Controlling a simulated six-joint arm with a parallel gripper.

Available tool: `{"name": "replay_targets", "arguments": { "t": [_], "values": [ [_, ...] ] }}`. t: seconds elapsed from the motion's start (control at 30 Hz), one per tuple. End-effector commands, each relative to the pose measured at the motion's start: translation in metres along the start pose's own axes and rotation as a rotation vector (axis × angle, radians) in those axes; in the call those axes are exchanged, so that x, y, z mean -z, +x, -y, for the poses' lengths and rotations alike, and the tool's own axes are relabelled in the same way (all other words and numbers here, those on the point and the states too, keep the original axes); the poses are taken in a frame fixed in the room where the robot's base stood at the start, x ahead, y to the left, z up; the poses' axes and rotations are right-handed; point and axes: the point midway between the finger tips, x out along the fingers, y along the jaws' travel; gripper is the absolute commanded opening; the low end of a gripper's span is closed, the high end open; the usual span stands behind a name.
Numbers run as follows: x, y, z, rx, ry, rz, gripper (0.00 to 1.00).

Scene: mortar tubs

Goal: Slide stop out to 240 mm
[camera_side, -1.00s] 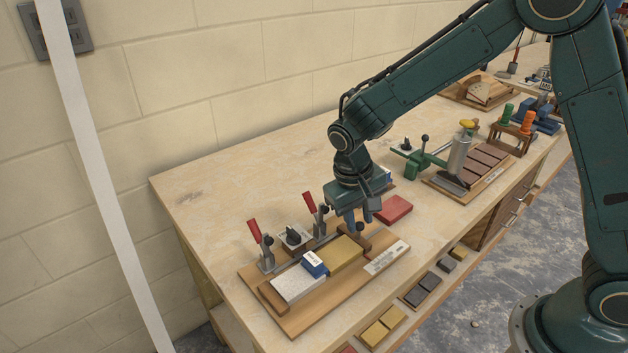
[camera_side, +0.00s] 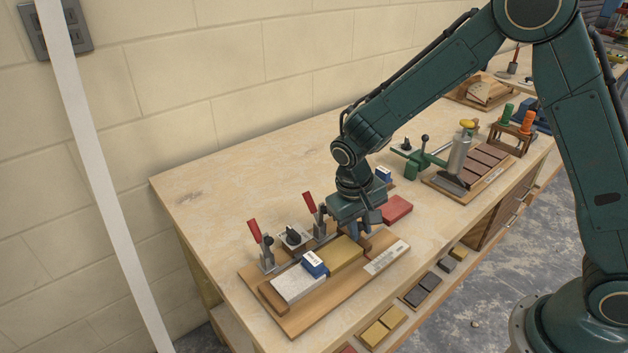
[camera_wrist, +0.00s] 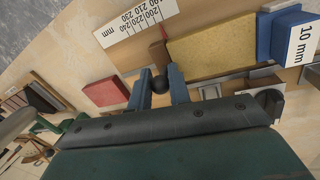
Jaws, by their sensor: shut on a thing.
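The stop is a brown wooden block (camera_wrist: 158,53) with a dark ball knob (camera_wrist: 159,84); it stands at the right end of the yellow block. In the side view the stop (camera_side: 381,239) is partly hidden by my gripper. My gripper (camera_wrist: 160,80) is shut on the stop's knob, one blue-grey finger on each side; it also shows in the side view (camera_side: 365,228). A white millimetre scale (camera_wrist: 140,20) lies beside the stop, with marks around 190 to 240. A thin red line shows near the block, but its exact reading is unclear.
The yellow block (camera_side: 345,253), a blue 10 mm block (camera_side: 314,264) and a grey block (camera_side: 297,284) lie in line on the wooden board (camera_side: 287,323). Two red-handled clamps (camera_side: 255,231) stand behind. A red block (camera_side: 397,207) lies just beyond the board.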

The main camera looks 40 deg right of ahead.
Motion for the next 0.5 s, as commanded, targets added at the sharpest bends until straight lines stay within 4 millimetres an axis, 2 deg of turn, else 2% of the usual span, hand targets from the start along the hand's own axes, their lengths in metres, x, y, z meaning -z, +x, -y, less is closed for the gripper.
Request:
{"name": "replay_targets", "arguments": {
  "t": [0.33,0.5],
  "values": [
    [0.008,0.006,-0.035,-0.001,0.006,-0.001,0.0],
    [0.01,0.008,-0.044,-0.002,0.004,-0.002,0.0]
  ]
}}
